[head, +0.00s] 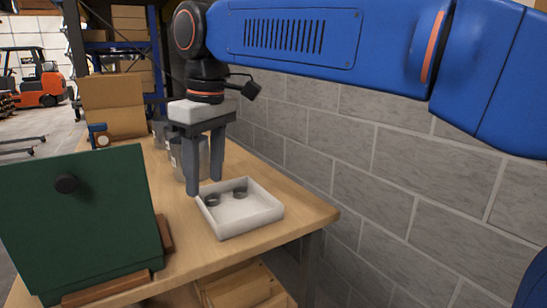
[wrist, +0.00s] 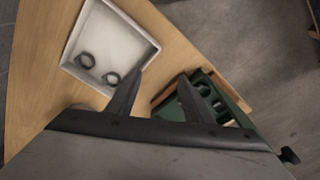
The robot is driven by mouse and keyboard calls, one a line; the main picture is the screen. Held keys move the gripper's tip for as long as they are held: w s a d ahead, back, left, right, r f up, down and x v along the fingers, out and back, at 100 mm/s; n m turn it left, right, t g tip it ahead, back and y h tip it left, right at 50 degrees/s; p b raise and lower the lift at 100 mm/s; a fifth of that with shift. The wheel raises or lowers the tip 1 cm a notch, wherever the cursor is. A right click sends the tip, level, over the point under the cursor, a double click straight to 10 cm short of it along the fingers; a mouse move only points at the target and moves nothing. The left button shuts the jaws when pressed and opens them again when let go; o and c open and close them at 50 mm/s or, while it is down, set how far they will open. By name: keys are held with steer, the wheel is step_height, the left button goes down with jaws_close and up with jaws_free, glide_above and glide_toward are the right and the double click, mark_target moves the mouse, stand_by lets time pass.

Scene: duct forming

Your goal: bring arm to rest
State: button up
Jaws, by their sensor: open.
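My gripper (head: 206,188) points down above the wooden table, close to the white tray. Its two fingers are apart with nothing between them; they also show in the wrist view (wrist: 160,92). My blue arm reaches in from the right in the head view.
A green panel box (head: 85,215) with a black knob stands at the table's front left on wooden supports. Grey cans (head: 178,160) and an open cardboard box (head: 115,105) stand behind my gripper. A grey block wall (head: 350,150) runs along the right. An orange forklift (head: 42,85) is far back.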

steer(key=d+f+m+t, duration=0.1)
steer(key=d+f+m, duration=0.25)
steer(key=d, duration=0.85)
steer(key=d+f+m+t, duration=0.1)
steer(key=d+f+m, duration=0.3)
steer(key=d, duration=0.8)
steer(key=s+d+f+m+t, duration=0.1)
steer(key=s+d+f+m, duration=0.1)
steer(key=s+d+f, duration=0.4)
steer(key=s+d+f+m+t+h, duration=0.1)
steer(key=s+d+f+m, duration=0.2)
steer(key=d+f, duration=0.9)
steer(key=s, duration=0.3)
steer(key=shift+s+d+f, duration=0.15)
steer(key=shift+s+f, duration=0.1)
steer(key=shift+f, duration=0.05)
